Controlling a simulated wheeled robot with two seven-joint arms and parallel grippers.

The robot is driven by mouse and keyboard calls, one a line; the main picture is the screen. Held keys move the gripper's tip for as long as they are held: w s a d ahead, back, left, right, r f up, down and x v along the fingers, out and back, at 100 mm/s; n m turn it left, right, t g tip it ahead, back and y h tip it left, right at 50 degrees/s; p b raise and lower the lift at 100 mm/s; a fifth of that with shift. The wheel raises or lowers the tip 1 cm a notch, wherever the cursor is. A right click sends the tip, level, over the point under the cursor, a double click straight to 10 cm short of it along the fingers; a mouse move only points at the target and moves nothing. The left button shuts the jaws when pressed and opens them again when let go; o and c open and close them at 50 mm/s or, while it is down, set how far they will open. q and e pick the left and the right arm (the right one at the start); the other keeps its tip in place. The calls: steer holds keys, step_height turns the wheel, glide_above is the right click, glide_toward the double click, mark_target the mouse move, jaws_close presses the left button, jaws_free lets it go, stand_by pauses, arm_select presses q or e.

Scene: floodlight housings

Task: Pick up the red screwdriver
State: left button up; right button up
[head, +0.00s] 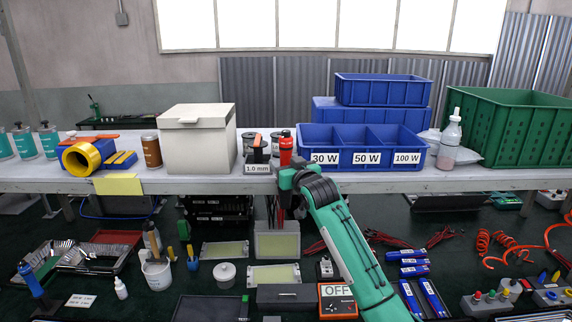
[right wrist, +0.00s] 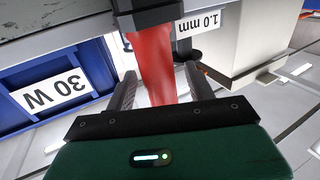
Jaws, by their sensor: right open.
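The red screwdriver (head: 286,150) shows as an upright red handle with a dark top, at the shelf's front beside the 1.0 mm block. In the right wrist view its red handle (right wrist: 153,62) lies between the two fingers of my right gripper (right wrist: 162,82). The jaws are open, with a finger on each side of the handle. In the head view my right gripper (head: 290,176) is just below the handle, and its fingers are hard to make out. The screwdriver's lower part is hidden there. My left gripper is not in view.
The 1.0 mm block (head: 258,166) and a cream lidded box (head: 197,140) stand left of the screwdriver. A blue divided bin (head: 338,158), labelled 30 W, 50 W and 100 W, stands close on the right. The shelf (head: 460,182) has bare space at its front right.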

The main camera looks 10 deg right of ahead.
steer(key=c, duration=1.1)
steer(key=shift+r, duration=0.1)
